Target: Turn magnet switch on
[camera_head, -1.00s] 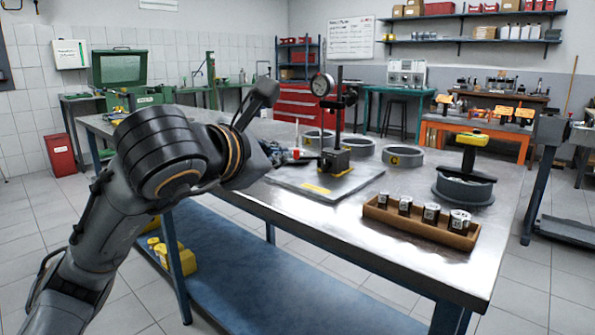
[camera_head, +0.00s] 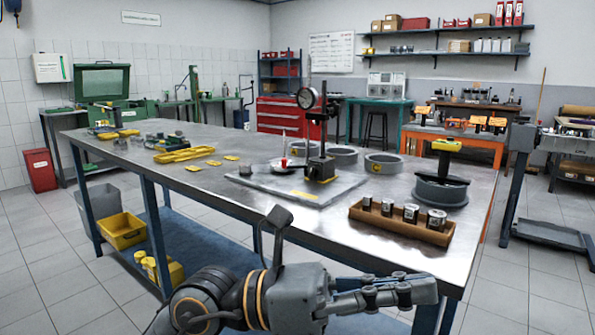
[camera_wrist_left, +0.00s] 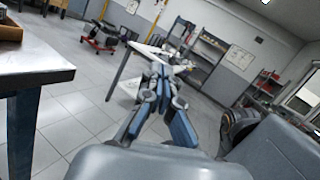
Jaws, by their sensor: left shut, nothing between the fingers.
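A dial gauge (camera_head: 307,98) hangs on a dark post that rises from a black block-shaped magnetic base (camera_head: 320,168). The base stands upright on a grey plate (camera_head: 263,187) on the metal workbench. The switch on the base is too small to make out, so I cannot tell its setting. My left gripper (camera_head: 428,290) is shut and empty at the bench's front edge, below and to the right of the base, pointing right. In the left wrist view its closed fingers (camera_wrist_left: 163,78) point away from the bench towards the room; the base is not in that view.
A wooden tray (camera_head: 400,229) with several small cylinders lies near the front edge, close to my left gripper. Metal rings (camera_head: 383,166) and a ring compressor-like drum (camera_head: 440,190) stand right of the plate.

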